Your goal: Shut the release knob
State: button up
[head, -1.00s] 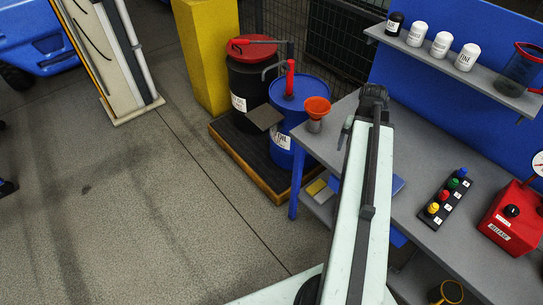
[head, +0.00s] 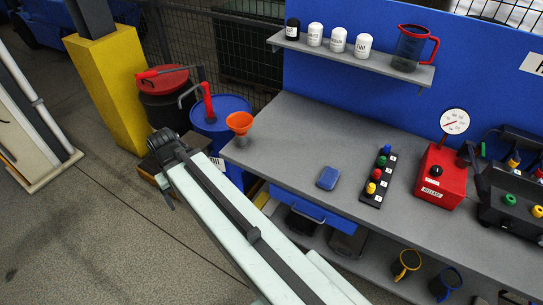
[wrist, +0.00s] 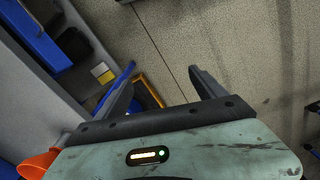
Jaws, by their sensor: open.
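The release knob (head: 436,170) is a small black knob on the front of a red box (head: 443,184) with a label reading RELEASE. A round white gauge (head: 455,121) stands at the back of the box. The box sits on the grey workbench, right of centre in the head view. My gripper (wrist: 160,82) shows in the wrist view with its two fingers apart and nothing between them. It points down over the floor beside the bench's left end, well away from the knob. The knob is not in the wrist view.
The grey workbench (head: 290,136) holds an orange funnel (head: 239,122), a blue flat item (head: 328,178), a strip of coloured knobs (head: 378,180) and a black unit (head: 512,205). A shelf (head: 350,56) hangs above. Drums and a yellow post (head: 110,85) stand left.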

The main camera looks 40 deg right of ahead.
aim_at(436, 171)
jog(key=z, duration=2.9)
